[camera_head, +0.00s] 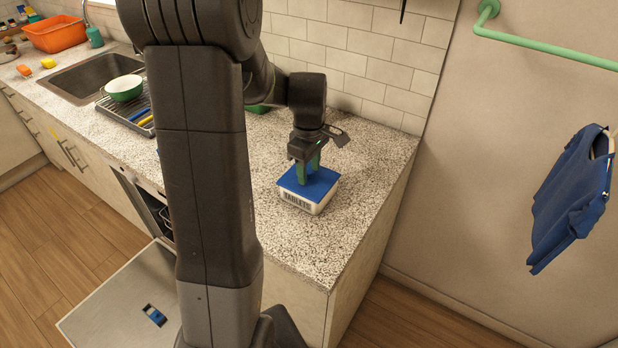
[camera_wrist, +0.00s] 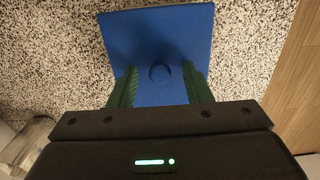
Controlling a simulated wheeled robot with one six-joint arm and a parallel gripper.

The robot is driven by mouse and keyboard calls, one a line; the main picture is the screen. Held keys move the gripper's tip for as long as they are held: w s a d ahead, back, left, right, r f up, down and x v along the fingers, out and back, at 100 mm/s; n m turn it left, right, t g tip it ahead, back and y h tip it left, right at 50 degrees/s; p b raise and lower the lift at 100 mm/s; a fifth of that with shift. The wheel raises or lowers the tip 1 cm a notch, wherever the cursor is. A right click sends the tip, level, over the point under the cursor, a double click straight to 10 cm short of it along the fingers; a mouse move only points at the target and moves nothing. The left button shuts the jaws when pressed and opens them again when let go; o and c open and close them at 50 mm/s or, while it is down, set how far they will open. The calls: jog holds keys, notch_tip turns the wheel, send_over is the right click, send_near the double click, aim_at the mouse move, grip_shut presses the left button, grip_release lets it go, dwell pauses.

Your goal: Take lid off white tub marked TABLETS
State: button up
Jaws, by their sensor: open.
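The white tub (camera_head: 296,203) marked TABLETS stands upright on the speckled counter near its right end. Its flat blue lid (camera_head: 293,184) is on top of it. In the wrist view the blue lid (camera_wrist: 158,30) fills the upper middle, with a small round blue knob (camera_wrist: 160,73) on it. My gripper (camera_head: 309,172) points down over the lid. In the wrist view my gripper (camera_wrist: 160,88) is open, with one green finger on each side of the knob and a gap to it on both sides. I cannot tell whether the fingertips touch the lid.
The speckled counter (camera_head: 360,165) is clear around the tub, with a tiled wall behind. A dish rack with a green bowl (camera_head: 124,88), a sink (camera_head: 92,76) and an orange bin (camera_head: 56,33) are further left. An opened appliance door (camera_head: 110,305) hangs low in front of the counter.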

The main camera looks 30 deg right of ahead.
grip_shut()
